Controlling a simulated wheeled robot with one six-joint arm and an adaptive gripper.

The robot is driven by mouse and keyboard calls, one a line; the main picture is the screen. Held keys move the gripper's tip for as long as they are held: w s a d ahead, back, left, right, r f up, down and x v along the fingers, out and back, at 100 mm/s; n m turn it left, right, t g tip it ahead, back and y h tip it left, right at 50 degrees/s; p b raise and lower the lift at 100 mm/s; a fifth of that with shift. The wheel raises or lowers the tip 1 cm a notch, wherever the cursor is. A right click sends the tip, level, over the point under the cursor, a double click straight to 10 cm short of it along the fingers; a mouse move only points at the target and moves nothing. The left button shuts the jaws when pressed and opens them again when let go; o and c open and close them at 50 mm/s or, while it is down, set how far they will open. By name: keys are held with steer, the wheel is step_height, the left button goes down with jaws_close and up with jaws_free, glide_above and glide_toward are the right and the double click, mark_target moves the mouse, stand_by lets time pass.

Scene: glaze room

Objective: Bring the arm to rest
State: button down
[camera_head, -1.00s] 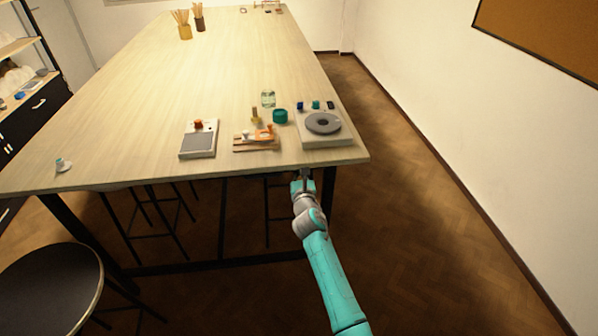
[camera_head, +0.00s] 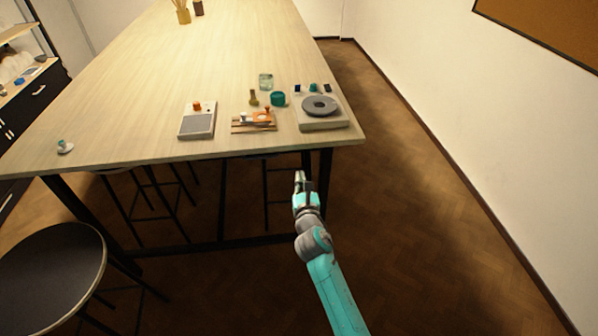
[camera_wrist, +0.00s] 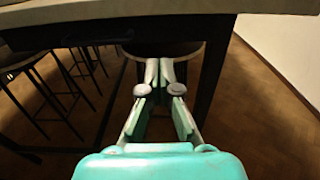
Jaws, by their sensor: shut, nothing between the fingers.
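My gripper (camera_head: 299,178) is at the end of my teal arm, in front of the table's near edge and below the tabletop in the head view. It is shut and holds nothing. In the wrist view, the fingers (camera_wrist: 160,65) come together at their tips, with the underside of the table edge above and beyond them. My arm reaches up from the lower right of the head view, clear of the table.
The long wooden table (camera_head: 200,90) carries a grey wheel device (camera_head: 320,108), a flat grey-topped device (camera_head: 197,122), a wooden stand with orange parts (camera_head: 254,122) and a glass jar (camera_head: 266,82). A round stool (camera_head: 50,275) stands at lower left. The floor at right is clear.

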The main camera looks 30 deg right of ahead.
steer(key=s+a+f+m+y, duration=0.1)
steer(key=s+a+f+m, duration=0.3)
steer(key=s, duration=0.6)
steer(key=s+a+f+m+g+y, duration=0.15)
steer(key=s+m, duration=0.35)
steer(key=s, duration=0.5)
steer(key=s+a+f+m+y, duration=0.25)
steer(key=s+f+m, duration=0.2)
steer(key=s, duration=0.55)
steer(key=s+a+r+m, duration=0.1)
steer(key=s+r+m, duration=0.5)
steer(key=s+m, duration=0.3)
steer(key=s+a+r+m, duration=0.1)
steer(key=s+r+m, duration=0.5)
steer(key=s+m, duration=0.4)
steer(key=s+g, duration=0.1)
steer(key=s, duration=0.4)
steer(key=shift+a+r+y, duration=0.25)
steer(key=shift+r+y, duration=0.05)
